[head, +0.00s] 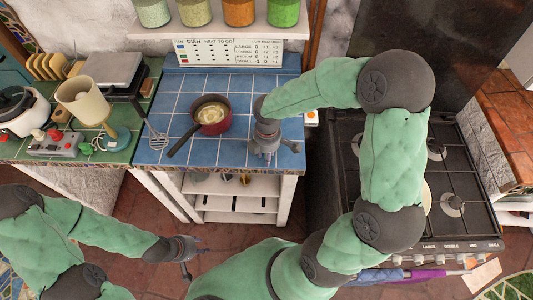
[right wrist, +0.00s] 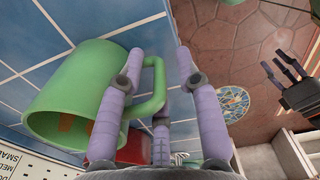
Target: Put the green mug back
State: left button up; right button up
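The green mug (right wrist: 75,95) shows large at the left of the right wrist view, against the blue tiles, with something orange-brown at its mouth. Its handle (right wrist: 157,85) reaches between the fingers of my right gripper (right wrist: 160,62). Those fingers stand apart, with a gap beside the handle. In the head view my right gripper (head: 275,150) is over the front right of the blue-tiled counter (head: 240,83), and I cannot make out the mug there. My left gripper (head: 192,258) is empty and open, low in front of the counter.
A red pan (head: 211,128) with pale food stands left of my right gripper; a whisk (head: 156,135) lies beside it. The black stove (head: 470,180) is at the right. Open white shelves (head: 240,203) are under the counter. A green counter (head: 45,148) with appliances is at the left.

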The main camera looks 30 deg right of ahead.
jog(key=shift+r, duration=0.55)
notch_tip(320, 180, up, 11)
jog(key=p, duration=0.3)
jog(key=shift+d+r, duration=0.1)
jog(key=shift+r, duration=0.05)
